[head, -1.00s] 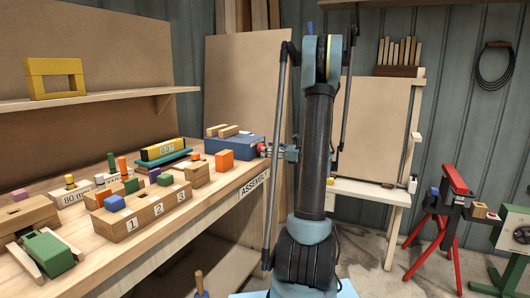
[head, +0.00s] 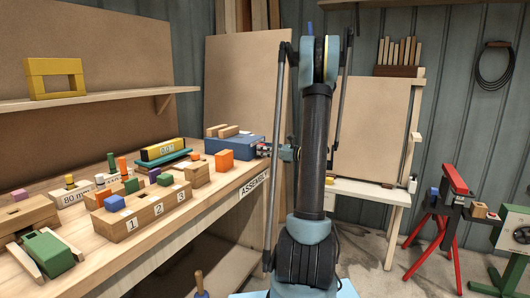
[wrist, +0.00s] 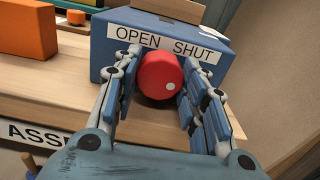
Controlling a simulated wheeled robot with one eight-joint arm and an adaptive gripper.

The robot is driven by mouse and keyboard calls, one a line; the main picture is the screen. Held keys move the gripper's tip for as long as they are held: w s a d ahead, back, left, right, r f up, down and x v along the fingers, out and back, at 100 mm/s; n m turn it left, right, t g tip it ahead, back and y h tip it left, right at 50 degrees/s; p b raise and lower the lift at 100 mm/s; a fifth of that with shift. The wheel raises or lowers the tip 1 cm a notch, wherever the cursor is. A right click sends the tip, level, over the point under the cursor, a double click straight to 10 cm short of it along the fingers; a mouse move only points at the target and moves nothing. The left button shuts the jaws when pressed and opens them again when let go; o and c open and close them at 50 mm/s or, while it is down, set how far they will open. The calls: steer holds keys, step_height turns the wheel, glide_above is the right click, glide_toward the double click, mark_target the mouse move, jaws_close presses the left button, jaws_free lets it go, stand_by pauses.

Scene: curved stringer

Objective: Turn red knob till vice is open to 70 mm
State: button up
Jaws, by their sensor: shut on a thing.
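The red knob (wrist: 157,76) is on the front of the blue vice (wrist: 105,48), under a label reading OPEN on the left and SHUT on the right. In the head view the blue vice (head: 236,147) sits at the bench's far end with two wooden jaws (head: 222,131) on top. My gripper (head: 264,150) is at its right end there. The gap between the jaws is too small to measure.
An orange block (wrist: 28,28) lies left of the vice; it also shows in the head view (head: 223,160). A numbered wooden block (head: 145,213) and several coloured pieces stand along the bench (head: 215,205). A red stand (head: 452,205) is at the right.

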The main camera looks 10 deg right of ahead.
steer(key=n, duration=0.3)
steer(key=shift+n, duration=2.3)
steer(key=o, duration=1.1)
steer(key=shift+c, duration=0.2)
